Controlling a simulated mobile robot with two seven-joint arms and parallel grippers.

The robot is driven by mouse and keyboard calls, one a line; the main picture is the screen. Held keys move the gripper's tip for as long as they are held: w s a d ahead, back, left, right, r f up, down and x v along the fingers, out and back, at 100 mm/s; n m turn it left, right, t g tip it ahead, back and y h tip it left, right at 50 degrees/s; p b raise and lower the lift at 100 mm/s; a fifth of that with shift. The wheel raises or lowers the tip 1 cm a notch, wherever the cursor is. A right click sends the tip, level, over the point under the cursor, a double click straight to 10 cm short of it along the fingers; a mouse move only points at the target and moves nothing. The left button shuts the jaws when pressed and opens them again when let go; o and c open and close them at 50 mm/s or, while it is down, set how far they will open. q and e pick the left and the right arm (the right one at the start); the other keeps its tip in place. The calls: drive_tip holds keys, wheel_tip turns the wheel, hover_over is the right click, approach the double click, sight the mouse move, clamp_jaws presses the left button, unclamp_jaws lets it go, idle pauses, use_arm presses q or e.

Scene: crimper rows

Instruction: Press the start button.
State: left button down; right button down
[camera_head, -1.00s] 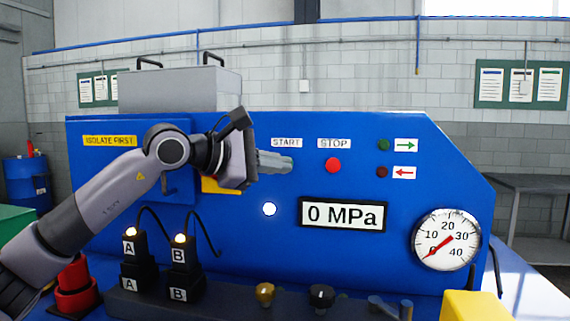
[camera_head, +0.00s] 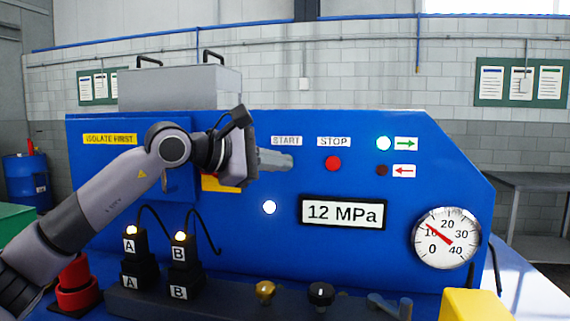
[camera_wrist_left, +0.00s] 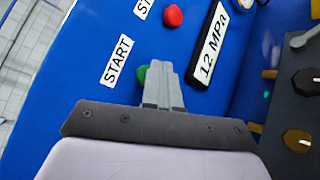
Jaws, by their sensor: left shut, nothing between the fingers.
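The start button shows as a green edge (camera_wrist_left: 142,75) in the left wrist view, under the START label (camera_wrist_left: 117,60). The rest of it is hidden behind my left gripper's fingers. My left gripper (camera_head: 291,162) is shut and empty, its tips at the start button, just below the START label (camera_head: 286,141) in the head view. The wrist view shows the closed fingers (camera_wrist_left: 160,72) over the button; whether they touch it I cannot tell. The right gripper is not in view.
The red STOP button (camera_head: 333,163) sits right of my fingertips. The display (camera_head: 345,212) reads 12 MPa, and the dial gauge (camera_head: 445,239) points near 10. The green arrow lamp (camera_head: 384,143) is lit; the red arrow lamp (camera_head: 382,170) is dark. Knobs (camera_head: 321,294) line the lower ledge.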

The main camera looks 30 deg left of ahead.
use_arm(q)
drive_tip(key=shift+s+d+b, duration=0.15)
drive_tip(key=shift+s+b, duration=0.2)
drive_tip(key=shift+s, duration=0.35)
drive_tip(key=shift+s+d+b, duration=0.2)
drive_tip(key=shift+s+b, duration=0.25)
drive_tip(key=shift+s, duration=0.35)
drive_tip(key=shift+s+d+b, duration=0.2)
drive_tip(key=shift+s+b, duration=0.25)
drive_tip(key=shift+s, duration=0.35)
drive_tip(key=shift+s+d+b, duration=0.2)
drive_tip(key=shift+s+b, duration=0.25)
drive_tip(key=shift+s, duration=0.35)
